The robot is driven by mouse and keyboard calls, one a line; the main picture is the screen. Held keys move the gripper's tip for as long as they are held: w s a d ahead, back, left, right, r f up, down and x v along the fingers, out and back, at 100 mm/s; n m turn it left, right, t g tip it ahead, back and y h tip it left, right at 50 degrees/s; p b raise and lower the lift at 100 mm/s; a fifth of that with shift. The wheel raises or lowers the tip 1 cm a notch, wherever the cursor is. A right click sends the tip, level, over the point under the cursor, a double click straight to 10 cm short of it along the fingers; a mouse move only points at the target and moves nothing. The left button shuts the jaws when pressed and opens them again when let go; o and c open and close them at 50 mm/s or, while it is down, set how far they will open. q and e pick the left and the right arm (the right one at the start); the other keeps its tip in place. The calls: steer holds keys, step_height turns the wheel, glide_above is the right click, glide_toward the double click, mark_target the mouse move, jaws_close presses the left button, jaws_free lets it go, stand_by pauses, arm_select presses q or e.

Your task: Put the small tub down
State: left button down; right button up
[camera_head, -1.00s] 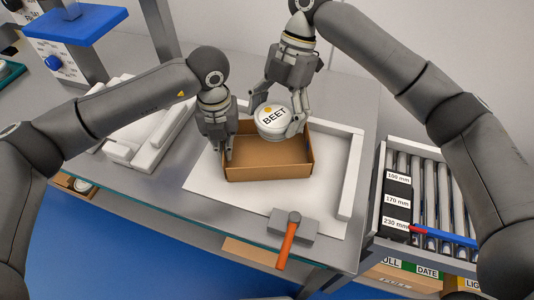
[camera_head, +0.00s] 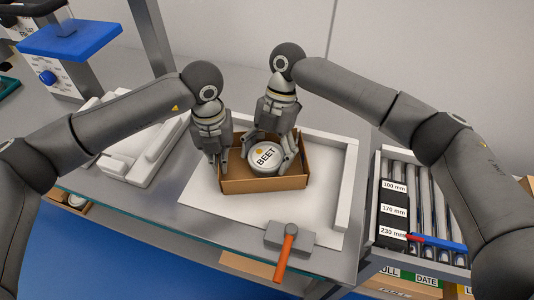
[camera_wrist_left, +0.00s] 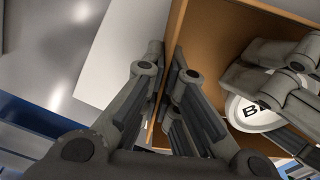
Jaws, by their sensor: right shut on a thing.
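The small tub (camera_head: 265,157) is white and round, with a lid reading "BEET". It sits upright, low inside the open brown cardboard box (camera_head: 262,184). My right gripper (camera_head: 270,162) reaches down from above and is shut on the tub, with fingers on both sides of it. Whether the tub touches the box floor is hidden. My left gripper (camera_head: 222,168) is at the box's left wall. In the left wrist view its fingers (camera_wrist_left: 166,75) lie close together on either side of that wall, pinching it. The tub lid (camera_wrist_left: 255,112) also shows there, partly covered by the right gripper's fingers.
The box stands on a white board with a raised rim (camera_head: 346,190). A roller conveyor (camera_head: 425,205) with size labels is at the right. White blocks (camera_head: 140,160) lie at the left.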

steer(key=o, duration=0.8)
steer(key=shift+f, duration=0.1)
steer(key=shift+o, duration=0.2)
steer(key=v, duration=1.2)
arm_select(q)
steer(key=c, duration=1.6)
jaws_free()
steer(key=shift+o, duration=0.2)
step_height(320, 180, up, 12)
